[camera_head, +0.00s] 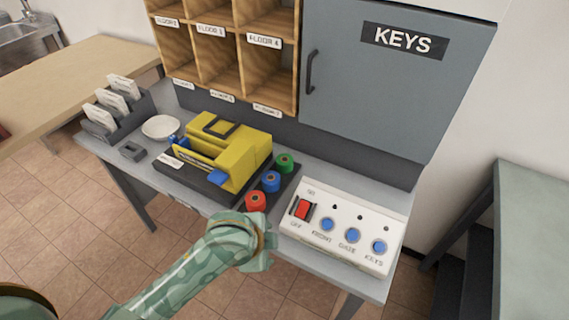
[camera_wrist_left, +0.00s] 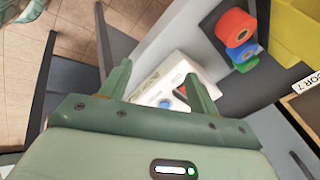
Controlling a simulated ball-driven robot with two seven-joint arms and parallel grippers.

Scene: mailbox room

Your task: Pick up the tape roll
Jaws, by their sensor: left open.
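Three tape rolls stand in a row on a dark tray at the right of the yellow dispenser. They are a red roll (camera_head: 256,201), a blue roll (camera_head: 271,181) and a green roll (camera_head: 284,163). My left gripper (camera_head: 264,246) is at the desk's front edge, just in front of the red roll in the head view. In the left wrist view the gripper (camera_wrist_left: 157,75) is open with nothing between its fingers. There the red roll (camera_wrist_left: 236,27), blue roll (camera_wrist_left: 243,52) and partly hidden green roll (camera_wrist_left: 248,66) lie at the upper right, apart from the fingers. My right gripper is not in view.
A white switch panel (camera_head: 342,228) stands right of the rolls and shows behind the fingers in the wrist view. The yellow dispenser (camera_head: 240,158) is close on the left. A key cabinet (camera_head: 385,90) and wooden pigeonholes (camera_head: 225,65) rise behind the desk.

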